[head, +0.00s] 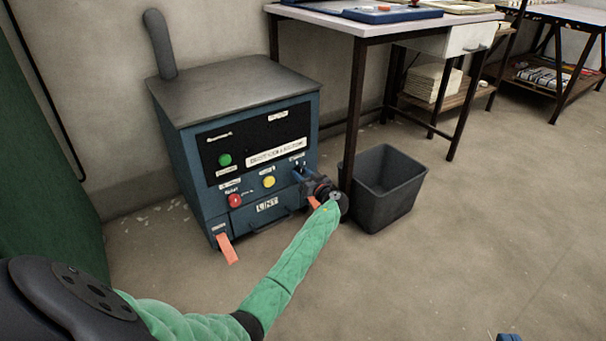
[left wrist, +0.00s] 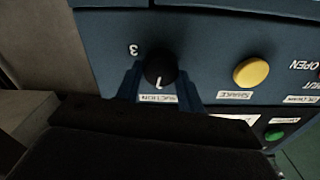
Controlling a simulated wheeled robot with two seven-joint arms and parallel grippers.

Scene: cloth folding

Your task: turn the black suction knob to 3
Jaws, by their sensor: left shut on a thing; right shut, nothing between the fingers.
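The black suction knob (left wrist: 161,66) is on the blue machine front in the left wrist view, which shows the panel upside down. A white mark on or by the knob lies on the side of the SUCTION label (left wrist: 158,99). The numeral 3 (left wrist: 133,49) is to the knob's left in this view. My left gripper (left wrist: 160,82) is shut on the knob, with one blue finger on each side. In the head view the left gripper (head: 303,176) is at the machine's right front and hides the knob. Only a blue tip of my right gripper (head: 508,337) shows at the bottom edge.
The blue machine (head: 185,165) has a green button (head: 225,160), a red button (head: 235,200) and a yellow button (head: 269,181). The yellow button is beside the knob. A dark bin (head: 385,190) and a table leg (head: 355,115) are close right of my left gripper. The floor at right is clear.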

